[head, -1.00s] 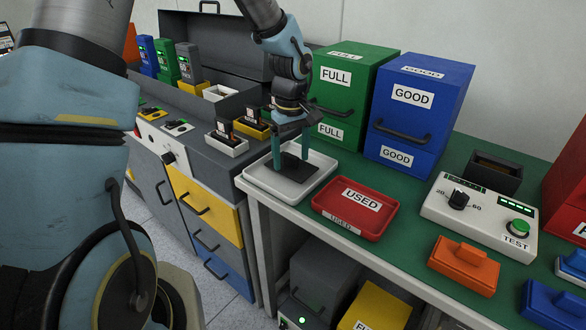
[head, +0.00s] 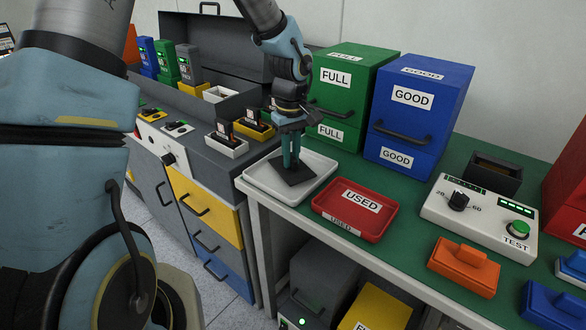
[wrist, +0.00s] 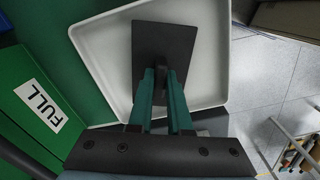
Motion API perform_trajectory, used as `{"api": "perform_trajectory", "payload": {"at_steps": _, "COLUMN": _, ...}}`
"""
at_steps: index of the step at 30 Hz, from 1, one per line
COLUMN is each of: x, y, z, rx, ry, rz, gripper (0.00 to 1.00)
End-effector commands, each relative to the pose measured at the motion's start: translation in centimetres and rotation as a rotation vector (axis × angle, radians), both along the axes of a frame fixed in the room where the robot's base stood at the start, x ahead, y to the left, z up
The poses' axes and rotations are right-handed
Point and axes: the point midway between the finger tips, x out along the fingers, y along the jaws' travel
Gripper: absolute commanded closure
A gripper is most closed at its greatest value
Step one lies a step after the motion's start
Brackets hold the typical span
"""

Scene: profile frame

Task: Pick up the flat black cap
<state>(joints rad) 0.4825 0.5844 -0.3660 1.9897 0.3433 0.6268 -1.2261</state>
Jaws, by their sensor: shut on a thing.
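The flat black cap (head: 294,174) is a dark square plate over the white tray (head: 262,187) at the left end of the green bench. It also shows in the wrist view (wrist: 165,48), above the pale floor of the tray (wrist: 210,75). My gripper (head: 291,163) points down over the tray with its two green fingers close together. I cannot tell whether the cap touches the tray floor.
The red USED tray (head: 340,230) is just right of the white tray. The green FULL box (head: 345,90) and blue GOOD box (head: 414,115) stand behind. The tester (head: 480,215) is farther right. Grey cabinets with chargers (head: 225,143) adjoin on the left.

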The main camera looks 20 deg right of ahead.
Motion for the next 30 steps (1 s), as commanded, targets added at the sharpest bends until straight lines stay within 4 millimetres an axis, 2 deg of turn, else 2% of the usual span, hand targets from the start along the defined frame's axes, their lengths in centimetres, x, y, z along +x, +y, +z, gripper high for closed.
{"api": "perform_trajectory", "payload": {"at_steps": 11, "x": 0.0, "y": 0.0, "z": 0.4, "rx": 0.0, "ry": 0.0, "rz": 0.0, "gripper": 1.0}}
{"api": "perform_trajectory", "payload": {"at_steps": 30, "x": 0.0, "y": 0.0, "z": 4.0, "rx": 0.0, "ry": -0.001, "rz": -0.001, "gripper": 1.0}}
